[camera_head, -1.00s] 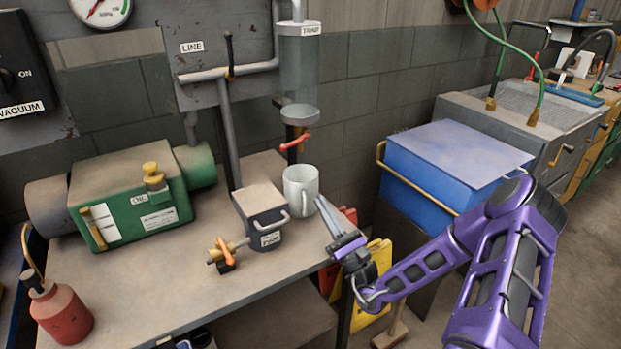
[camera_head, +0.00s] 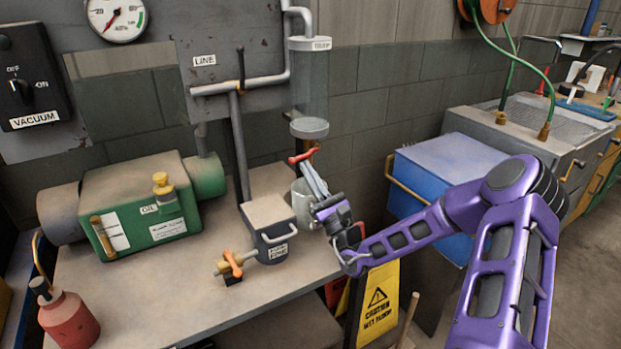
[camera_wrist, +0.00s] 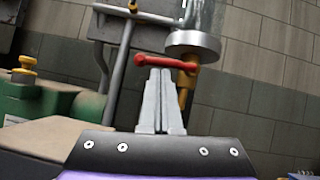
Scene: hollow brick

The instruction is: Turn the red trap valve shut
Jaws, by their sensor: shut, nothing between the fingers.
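The red trap valve handle (camera_head: 303,156) sits under the clear trap cylinder (camera_head: 310,85), on a brass stem. A pale mug (camera_head: 303,203) stands below the valve, partly hidden by my gripper.
A grey lidded box (camera_head: 268,215) and an orange-handled valve (camera_head: 232,262) stand on the bench beside the mug. A green pump (camera_head: 145,205) is at left. A blue cabinet (camera_head: 440,172) and yellow caution sign (camera_head: 378,300) are at right.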

